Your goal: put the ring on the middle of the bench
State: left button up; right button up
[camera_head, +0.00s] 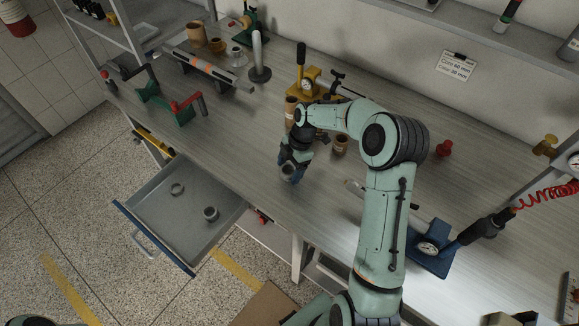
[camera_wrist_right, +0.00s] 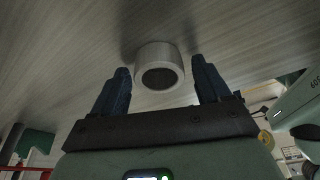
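A short grey metal ring (camera_head: 289,173) is on the bench (camera_head: 335,215), near its front edge, under my right gripper. It also shows in the right wrist view (camera_wrist_right: 160,66), its round dark opening facing the camera. My right gripper (camera_head: 288,177), with dark blue fingers, points down at it. In the wrist view the two fingers (camera_wrist_right: 160,85) stand apart, one to each side of the ring, with a gap on both sides. I cannot tell how far the fingertips reach past it. My left gripper is not in view.
An open drawer (camera_head: 160,215) below the bench front holds two more ring-shaped parts (camera_head: 211,213) (camera_head: 177,188). A brown cup-like part (camera_head: 340,145) and a yellow press (camera_head: 302,85) stand behind the gripper. Bare bench lies right of the ring.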

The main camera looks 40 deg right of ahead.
jog(key=v, duration=1.2)
jog(key=shift+r+p, duration=0.2)
jog(key=shift+p, duration=0.2)
